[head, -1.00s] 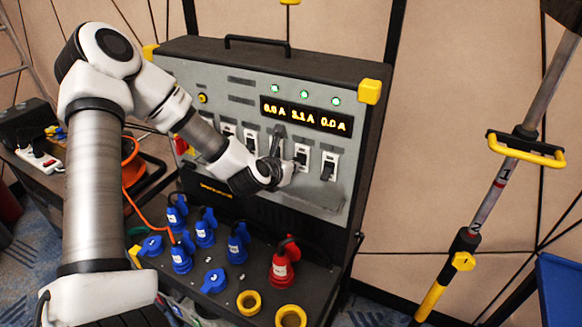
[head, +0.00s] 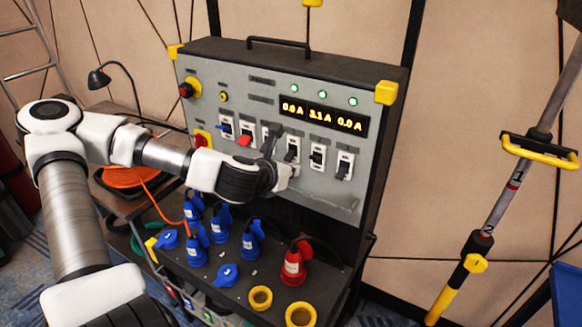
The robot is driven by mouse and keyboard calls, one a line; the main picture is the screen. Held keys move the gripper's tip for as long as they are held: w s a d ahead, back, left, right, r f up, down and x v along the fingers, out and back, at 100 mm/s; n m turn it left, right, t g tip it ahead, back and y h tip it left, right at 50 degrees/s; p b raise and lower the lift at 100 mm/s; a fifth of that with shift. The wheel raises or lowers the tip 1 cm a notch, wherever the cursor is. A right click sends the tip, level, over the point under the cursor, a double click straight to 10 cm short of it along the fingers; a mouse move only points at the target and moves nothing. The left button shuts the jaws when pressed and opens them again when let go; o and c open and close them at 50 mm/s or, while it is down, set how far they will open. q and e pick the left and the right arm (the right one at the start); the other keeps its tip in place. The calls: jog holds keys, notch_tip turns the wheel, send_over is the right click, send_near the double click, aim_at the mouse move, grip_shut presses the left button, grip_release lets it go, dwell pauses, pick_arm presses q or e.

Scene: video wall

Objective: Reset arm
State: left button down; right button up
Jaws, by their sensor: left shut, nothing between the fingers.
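A grey power panel (head: 215,90) in a black case stands in the middle of the head view. My left arm comes in from the left. My left gripper (head: 270,140) is shut and empty in front of the middle of the row, hiding part of it. I cannot tell whether it touches a switch. My right gripper is not in view.
A lit display (head: 322,116) sits above the switches, below green lamps. Blue plugs (head: 250,240), a red plug (head: 293,264) and yellow rings (head: 260,298) are on the lower shelf. A yellow-and-grey pole (head: 500,205) stands at the right. An orange cable reel (head: 125,177) lies behind my arm.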

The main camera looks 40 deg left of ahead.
pick_arm(q)
jog(key=shift+w+a+f, duration=0.1)
jog(key=shift+a+f, duration=0.05)
dwell(0.3)
jog(key=s+d+f+m+g+b, duration=0.1)
jog(key=s+d+f+m+g, duration=0.2)
jog(key=f, duration=0.5)
jog(key=s+d+f+m+g+b, duration=0.1)
jog(key=s+f+m, duration=0.2)
jog(key=f+m, duration=0.35)
jog(key=s+d+f+m+g+b, duration=0.1)
jog(key=s+d+f+m+g, duration=0.2)
jog(key=f, duration=0.7)
jog(key=s+d+f+m+g+h, duration=0.1)
jog(key=s+d+f+m, duration=0.4)
jog(key=m, duration=0.8)
jog(key=s+d+f+m+g+h, duration=0.2)
jog(key=s+d+f+m, duration=0.3)
jog(key=s+m, duration=0.5)
jog(key=shift+s+d+f+m+g+b, duration=0.15)
jog(key=shift+d+f+m+g+b, duration=0.25)
jog(key=shift+d+m+g, duration=0.75)
jog(key=shift+d+t, duration=0.15)
jog(key=shift+t, duration=0.1)
